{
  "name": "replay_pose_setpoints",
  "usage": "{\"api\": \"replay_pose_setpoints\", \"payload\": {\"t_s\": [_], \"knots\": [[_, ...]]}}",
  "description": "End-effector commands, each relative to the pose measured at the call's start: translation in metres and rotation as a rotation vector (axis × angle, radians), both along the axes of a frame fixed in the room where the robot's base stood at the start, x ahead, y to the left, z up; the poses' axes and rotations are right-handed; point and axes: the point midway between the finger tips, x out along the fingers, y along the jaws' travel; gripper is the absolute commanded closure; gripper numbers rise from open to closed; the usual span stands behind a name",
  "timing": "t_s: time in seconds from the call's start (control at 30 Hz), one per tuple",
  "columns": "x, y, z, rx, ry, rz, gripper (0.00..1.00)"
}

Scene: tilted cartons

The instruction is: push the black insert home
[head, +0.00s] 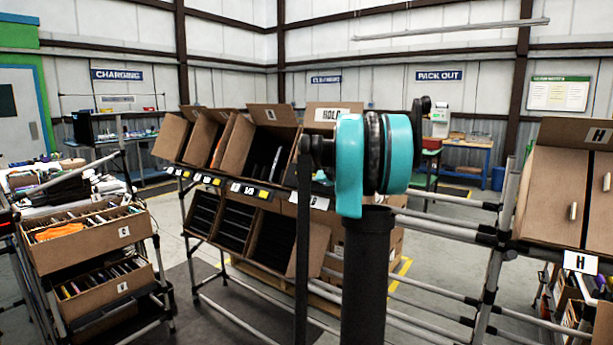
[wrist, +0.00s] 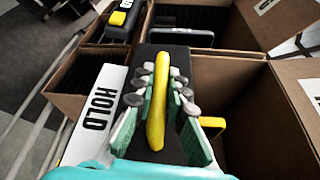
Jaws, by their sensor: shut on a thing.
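In the wrist view, my gripper (wrist: 161,98) is shut on a black block with a yellow strip along its top, which I take for the black insert (wrist: 175,58). The finger pads lie along its two long sides. The far end of the block reaches between cardboard walls. An open carton (wrist: 222,72) lies to its right, and a white HOLD label (wrist: 98,112) to its left. How deep the insert sits, and its underside, I cannot tell. In the head view, my own turquoise and black arm hides the gripper and the insert.
A tilted carton (head: 255,150) stands on the rack, with others beside it. Another black piece with a yellow tab (wrist: 118,18) lies at the wrist view's upper left. A yellow tab (wrist: 212,122) shows right of my fingers. A carton marked H (head: 552,200) stands far right.

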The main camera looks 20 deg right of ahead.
Motion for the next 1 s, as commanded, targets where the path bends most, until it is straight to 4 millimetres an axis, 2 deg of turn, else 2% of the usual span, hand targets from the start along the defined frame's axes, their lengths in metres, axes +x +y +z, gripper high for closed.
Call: {"api": "replay_pose_setpoints", "payload": {"t_s": [0.4,0.73,0.77,0.8,0.9,1.0], "knots": [[0.019,-0.027,-0.017,0.000,0.001,-0.001,1.00],[0.021,-0.030,-0.019,-0.002,0.000,-0.003,1.00],[0.021,-0.030,-0.019,-0.002,0.000,-0.003,0.85],[0.021,-0.030,-0.019,-0.002,0.000,-0.004,0.80],[0.021,-0.030,-0.019,-0.002,0.000,-0.003,0.67],[0.020,-0.029,-0.019,-0.002,0.000,-0.002,0.66]]}}
